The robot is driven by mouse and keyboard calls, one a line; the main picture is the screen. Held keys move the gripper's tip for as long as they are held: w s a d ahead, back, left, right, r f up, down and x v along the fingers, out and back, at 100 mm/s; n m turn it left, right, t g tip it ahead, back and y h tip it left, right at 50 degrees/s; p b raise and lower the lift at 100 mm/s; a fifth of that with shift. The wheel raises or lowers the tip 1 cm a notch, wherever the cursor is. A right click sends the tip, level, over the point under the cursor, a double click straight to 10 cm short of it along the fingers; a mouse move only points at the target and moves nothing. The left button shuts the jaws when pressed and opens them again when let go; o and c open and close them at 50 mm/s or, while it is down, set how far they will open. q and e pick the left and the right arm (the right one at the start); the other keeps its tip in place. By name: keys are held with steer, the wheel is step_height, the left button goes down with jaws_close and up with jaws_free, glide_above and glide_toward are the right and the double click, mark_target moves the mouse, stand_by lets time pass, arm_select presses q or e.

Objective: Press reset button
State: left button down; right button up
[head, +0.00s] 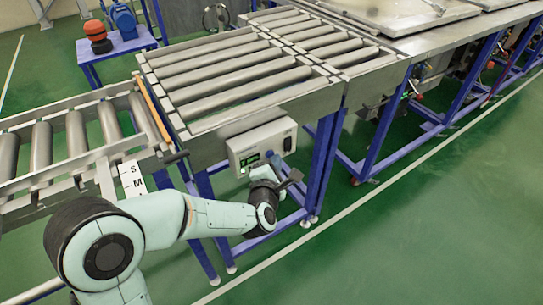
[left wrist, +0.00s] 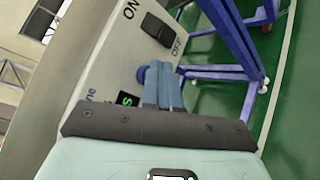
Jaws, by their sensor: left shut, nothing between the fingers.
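The control box (head: 262,143) is a light grey box on the front of the roller conveyor. In the left wrist view its face (left wrist: 112,45) carries a black ON/OFF rocker switch (left wrist: 157,30), a small green-lit display (left wrist: 126,98) and a round blue button (left wrist: 142,76), partly hidden by my fingers. No reset label is readable. My left gripper (head: 273,163) is shut and empty, in front of the box's lower part. In the left wrist view its fingertips (left wrist: 163,65) overlap the blue button's edge; I cannot tell whether they touch it.
The roller conveyor (head: 225,82) stands above and behind the box, with a lower roller section (head: 75,132) at left. Blue legs (head: 325,165) stand just right of the gripper. Green floor (head: 430,220) is clear at the right front.

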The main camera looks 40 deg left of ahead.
arm_select(q)
steer(key=shift+w+a, duration=0.1)
steer(key=shift+a, duration=0.25)
stand_by(0.4)
steer(key=shift+d, duration=0.15)
steer(key=shift+s+d, duration=0.4)
steer(key=shift+d, duration=0.35)
steer(key=d, duration=0.1)
steer(key=s+d, duration=0.1)
steer(key=d, duration=0.1)
steer(key=s+d, duration=0.1)
steer(key=shift+d+b, duration=0.3)
steer(key=shift+d, duration=0.05)
stand_by(0.6)
